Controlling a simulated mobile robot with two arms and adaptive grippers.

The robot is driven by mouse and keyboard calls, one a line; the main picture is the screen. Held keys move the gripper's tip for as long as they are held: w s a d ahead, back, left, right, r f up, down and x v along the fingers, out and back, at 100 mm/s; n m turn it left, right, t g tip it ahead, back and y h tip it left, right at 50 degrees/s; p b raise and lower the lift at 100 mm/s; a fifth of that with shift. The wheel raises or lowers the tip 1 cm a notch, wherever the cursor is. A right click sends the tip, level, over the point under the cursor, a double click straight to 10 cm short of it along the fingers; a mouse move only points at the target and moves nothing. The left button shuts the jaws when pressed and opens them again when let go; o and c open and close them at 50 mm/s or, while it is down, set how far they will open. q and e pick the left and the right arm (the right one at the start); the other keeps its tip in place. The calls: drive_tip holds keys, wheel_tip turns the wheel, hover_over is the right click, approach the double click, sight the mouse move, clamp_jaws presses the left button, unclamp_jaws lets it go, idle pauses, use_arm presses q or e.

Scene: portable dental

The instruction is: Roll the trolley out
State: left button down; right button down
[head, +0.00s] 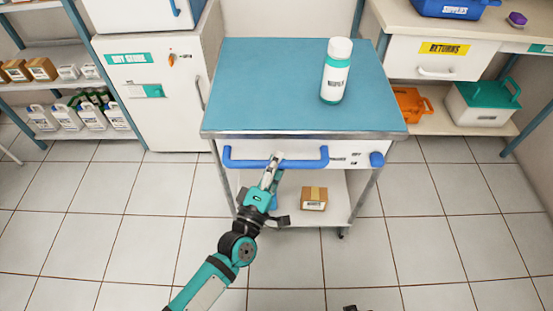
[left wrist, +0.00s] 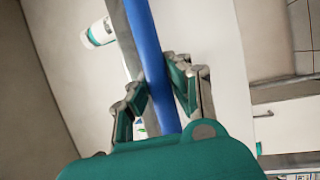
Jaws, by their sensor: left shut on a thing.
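The trolley (head: 270,85) stands in the gap between the cabinets, with a blue top and a white front panel. A blue handle bar (head: 245,163) runs across its front; it also shows in the left wrist view (left wrist: 146,45). A white and teal bottle (head: 337,72) stands upright on the top, and shows in the left wrist view too (left wrist: 98,33). A small dark part at the bottom edge may be my right gripper (head: 351,308); its fingers are not clear.
A blue knob (head: 376,160) is right of the handle. A cardboard box (head: 314,198) sits on the trolley's lower shelf. A white cabinet (head: 150,95) stands left, a counter with drawers (head: 437,71) right. The tiled floor in front is clear.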

use_arm(q)
drive_tip(key=shift+s+d+f, duration=0.1)
drive_tip(key=shift+s+f, duration=0.05)
drive_tip(key=shift+s, duration=0.05)
drive_tip(key=c, duration=1.7)
unclamp_jaws()
drive_tip(key=o, duration=0.5)
drive_tip(key=shift+s, duration=0.2)
drive_tip(key=shift+o, duration=0.2)
drive_tip(key=shift+w, duration=0.1)
drive_tip(key=v, duration=1.2)
